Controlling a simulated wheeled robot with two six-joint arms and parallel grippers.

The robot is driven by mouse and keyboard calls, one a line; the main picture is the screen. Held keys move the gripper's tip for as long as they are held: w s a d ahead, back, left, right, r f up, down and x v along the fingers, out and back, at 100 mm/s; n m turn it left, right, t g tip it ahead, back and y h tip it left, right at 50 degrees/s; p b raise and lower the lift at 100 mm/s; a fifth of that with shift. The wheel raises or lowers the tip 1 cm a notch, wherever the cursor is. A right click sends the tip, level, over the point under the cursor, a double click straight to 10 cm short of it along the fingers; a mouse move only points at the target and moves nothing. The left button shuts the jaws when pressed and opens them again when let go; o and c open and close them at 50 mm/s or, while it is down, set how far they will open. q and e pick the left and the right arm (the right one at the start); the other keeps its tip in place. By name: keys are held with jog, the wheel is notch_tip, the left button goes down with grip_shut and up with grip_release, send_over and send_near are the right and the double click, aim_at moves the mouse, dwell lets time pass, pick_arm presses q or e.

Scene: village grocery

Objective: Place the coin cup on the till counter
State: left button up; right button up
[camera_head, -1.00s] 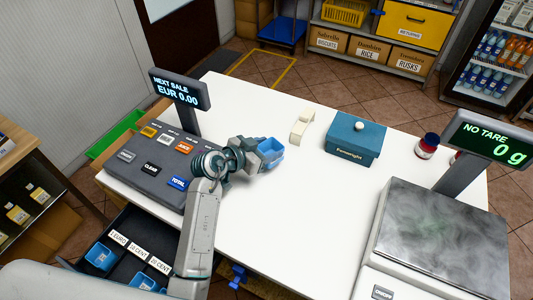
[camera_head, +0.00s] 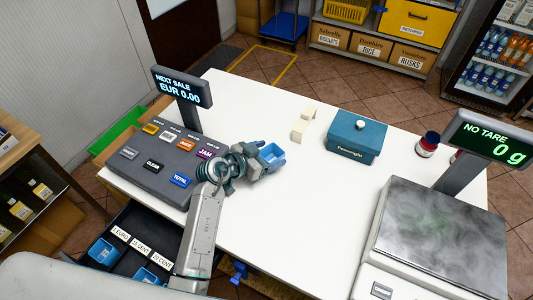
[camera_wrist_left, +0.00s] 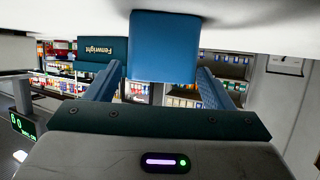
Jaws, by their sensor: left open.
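The coin cup (camera_head: 272,152) is a small light-blue open cup. It appears to stand upright on the white till counter (camera_head: 300,215), right of the till keypad. My left gripper (camera_head: 265,160) is open at the cup's near left side. In the left wrist view the cup (camera_wrist_left: 163,47) is blue and sits between the spread fingertips of the left gripper (camera_wrist_left: 162,75), with a gap on the left finger's side; on the right I cannot tell whether they touch. Its base appears to meet the white counter surface (camera_wrist_left: 60,18). My right gripper is not in view.
The till keypad (camera_head: 150,165) and a blue Fenwright box (camera_head: 355,138) stand on the counter. A cream object (camera_head: 303,124), a dark jar (camera_head: 428,144) and a scale (camera_head: 440,245) stand to the right. An open coin drawer (camera_head: 128,215) holds blue cups (camera_head: 101,252) below left.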

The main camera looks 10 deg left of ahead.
pick_arm(q)
jog(key=shift+r, duration=0.1)
jog(key=b+v, duration=0.1)
jog(key=v, duration=1.1)
jog(key=shift+b, duration=0.35)
jog(key=shift+a, duration=0.1)
